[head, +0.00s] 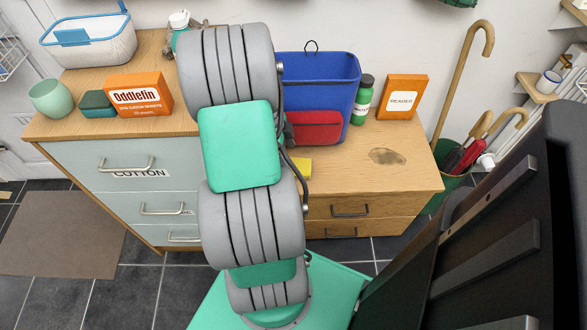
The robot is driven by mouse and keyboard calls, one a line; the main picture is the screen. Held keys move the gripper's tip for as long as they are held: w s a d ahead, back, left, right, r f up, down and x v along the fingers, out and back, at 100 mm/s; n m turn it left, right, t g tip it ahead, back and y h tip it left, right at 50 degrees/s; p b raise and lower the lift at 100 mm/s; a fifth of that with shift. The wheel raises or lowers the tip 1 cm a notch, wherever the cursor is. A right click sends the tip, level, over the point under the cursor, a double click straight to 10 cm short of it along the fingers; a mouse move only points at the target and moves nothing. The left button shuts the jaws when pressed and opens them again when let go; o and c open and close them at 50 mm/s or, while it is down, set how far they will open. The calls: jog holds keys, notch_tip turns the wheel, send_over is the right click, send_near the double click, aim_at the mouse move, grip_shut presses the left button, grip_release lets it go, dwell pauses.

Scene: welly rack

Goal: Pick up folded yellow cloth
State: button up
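A small yellow patch, which looks like the folded yellow cloth (297,168), lies on the wooden dresser top (340,185) near its front edge. My arm covers its left part. It sits in front of the blue bin with a red front pocket. My arm runs up the middle of the head view and over the dresser. My gripper is hidden behind the arm links, so its fingers and their distance from the cloth do not show.
The blue bin (325,75), green bottle (362,100) and orange reader box (402,98) stand behind the cloth. An orange Oddlefin box (138,96), green cup (51,97) and basket (90,45) stand left. Clear top lies right of the cloth, around a dark stain.

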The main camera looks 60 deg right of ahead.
aim_at(293, 165)
jog(key=b+x, duration=0.1)
jog(key=x, duration=0.3)
jog(key=shift+s+f, duration=0.1)
jog(key=shift+f, duration=0.25)
jog(key=shift+r, duration=0.1)
jog(key=shift+c, duration=0.2)
jog(key=c, duration=1.4)
